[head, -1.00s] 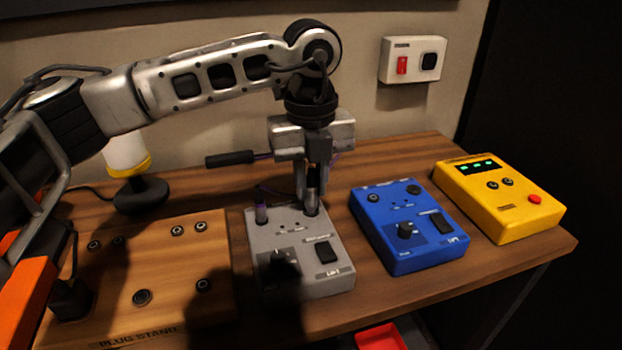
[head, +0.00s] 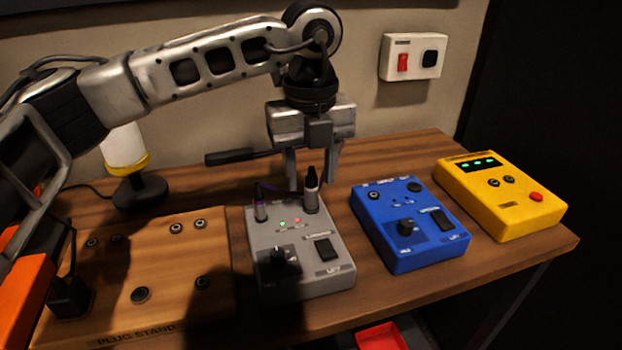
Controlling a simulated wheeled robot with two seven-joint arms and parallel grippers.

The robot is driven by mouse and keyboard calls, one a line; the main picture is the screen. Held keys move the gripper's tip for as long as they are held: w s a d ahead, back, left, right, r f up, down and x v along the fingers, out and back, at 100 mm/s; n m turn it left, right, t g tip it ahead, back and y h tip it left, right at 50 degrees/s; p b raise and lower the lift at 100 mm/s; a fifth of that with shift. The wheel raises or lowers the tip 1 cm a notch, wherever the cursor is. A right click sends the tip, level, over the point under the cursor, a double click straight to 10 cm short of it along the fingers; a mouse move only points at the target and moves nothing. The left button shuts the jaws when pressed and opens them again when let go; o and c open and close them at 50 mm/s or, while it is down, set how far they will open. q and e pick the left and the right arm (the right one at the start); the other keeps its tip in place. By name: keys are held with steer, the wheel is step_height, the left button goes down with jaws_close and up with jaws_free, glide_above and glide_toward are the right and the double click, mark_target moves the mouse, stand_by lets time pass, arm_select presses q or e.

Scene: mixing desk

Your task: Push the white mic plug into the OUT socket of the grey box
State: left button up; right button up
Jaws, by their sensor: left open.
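The grey box (head: 300,262) sits at the middle of the desk. The white mic plug (head: 311,197), pale with a black top, stands upright in the box's back right socket. I cannot read that socket's label. A purple-banded plug (head: 261,211) stands in the back left socket. A small green and a small red light glow between them. My left gripper (head: 312,176) is open just above and behind the white plug, its fingers spread on either side and apart from it. My right gripper is not in view.
A blue box (head: 400,253) and a yellow box (head: 525,220) stand to the right. The wooden plug stand (head: 170,275) is at the left, with a white and yellow lamp-like object (head: 125,150) behind it.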

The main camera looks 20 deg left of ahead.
arm_select(q)
step_height(320, 180, up, 14)
steer(key=shift+p, duration=0.3)
steer(key=shift+f, duration=0.1)
